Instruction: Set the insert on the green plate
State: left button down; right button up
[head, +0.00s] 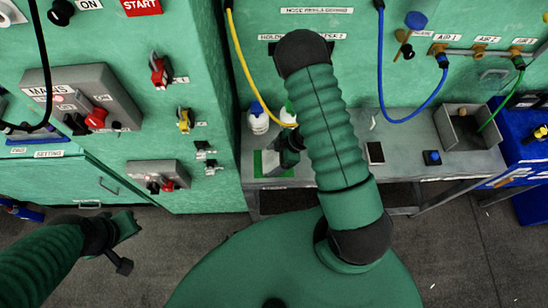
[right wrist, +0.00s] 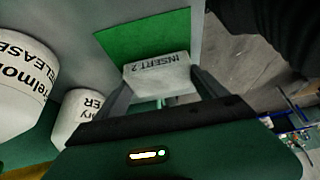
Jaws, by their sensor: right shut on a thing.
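The insert (right wrist: 157,72) is a pale block labelled "INSERT 2" in the right wrist view. My right gripper (right wrist: 160,82) is shut on it, one finger at each side. The green plate (right wrist: 125,42) lies flat on the grey bench, and the insert overlaps its near part in this view. I cannot tell whether the insert touches the plate. In the head view, the green plate (head: 258,166) is at the bench's left end, with my right gripper (head: 280,158) over it, partly hidden by my arm. My left gripper (head: 124,238) is at lower left, away from the bench; its jaw state is unclear.
White bottles (head: 257,119) stand behind the plate, and two lettered white containers (right wrist: 22,80) show close beside my right gripper. A dark flat device (head: 375,153), a small blue-topped item (head: 432,157) and a grey bin (head: 462,135) are farther right. Green machine panels rise at left.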

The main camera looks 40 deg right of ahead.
jog(key=shift+f, duration=0.15)
jog(key=o, duration=1.8)
jog(key=shift+c, duration=0.2)
jog(key=shift+o, duration=0.9)
jog(key=shift+d, duration=0.3)
jog(key=shift+d+f, duration=0.1)
jog(key=shift+d, duration=0.55)
jog(key=a+p+v, duration=0.1)
jog(key=p+v, duration=0.1)
jog(key=v, duration=1)
jog(key=w+d+r+m+t+h, duration=0.2)
jog(key=w+r+m+t+h, duration=0.15)
jog(key=w+r, duration=0.45)
pick_arm(q)
jog(key=shift+d+f+b, duration=0.15)
jog(key=shift+f+b, duration=0.95)
jog(key=shift+b, duration=0.95)
pick_arm(e)
jog(key=s+a+r+m+g+h, duration=0.1)
jog(key=s+a+m+g, duration=0.3)
jog(key=s+a+m, duration=0.4)
jog(key=shift+s+a+r, duration=0.25)
jog(key=shift+s+a, duration=0.7)
jog(key=shift+a, duration=1.45)
